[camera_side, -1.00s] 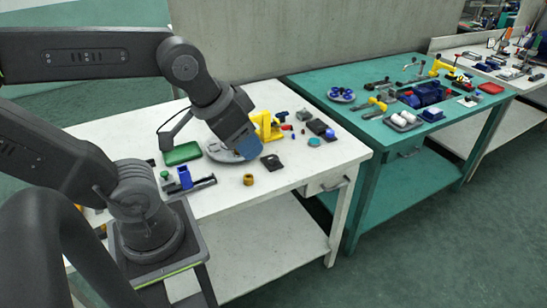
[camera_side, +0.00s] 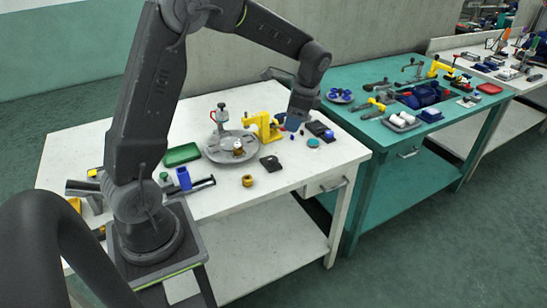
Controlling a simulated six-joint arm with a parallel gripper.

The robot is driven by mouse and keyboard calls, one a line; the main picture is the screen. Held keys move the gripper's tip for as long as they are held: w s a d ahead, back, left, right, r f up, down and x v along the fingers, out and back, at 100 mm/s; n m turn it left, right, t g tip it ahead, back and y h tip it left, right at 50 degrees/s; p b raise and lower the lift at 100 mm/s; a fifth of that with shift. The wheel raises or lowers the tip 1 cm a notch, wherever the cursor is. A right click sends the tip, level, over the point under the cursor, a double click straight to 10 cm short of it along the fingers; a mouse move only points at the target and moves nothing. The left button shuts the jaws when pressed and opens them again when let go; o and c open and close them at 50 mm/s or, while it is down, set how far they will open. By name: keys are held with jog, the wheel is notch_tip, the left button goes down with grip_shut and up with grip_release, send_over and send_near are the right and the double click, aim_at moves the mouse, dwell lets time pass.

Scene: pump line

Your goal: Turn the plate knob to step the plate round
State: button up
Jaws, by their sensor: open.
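The round grey plate (camera_side: 222,153) lies flat on the white table, with small parts standing on it near its middle. A post with a red and a green part (camera_side: 219,118) stands at its back edge. I cannot tell for sure which part is the plate knob. My gripper (camera_side: 292,125) hangs at the right of the yellow press-like fixture (camera_side: 265,125), apart from the plate and above the table's back right. Its jaws are open, and the fingertips are small and partly dark in this view.
A green tray (camera_side: 182,154) lies left of the plate. A blue block (camera_side: 184,178) on a dark rail, a brass ring (camera_side: 247,181) and a black block (camera_side: 271,163) lie in front. A dark part with a blue end (camera_side: 321,131) and a teal disc (camera_side: 313,143) lie near my gripper.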

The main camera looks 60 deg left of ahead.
jog(key=m+g, duration=0.2)
send_near(273, 158)
jog(key=x, duration=0.9)
jog(key=shift+s+f, duration=0.15)
jog(key=c, duration=0.9)
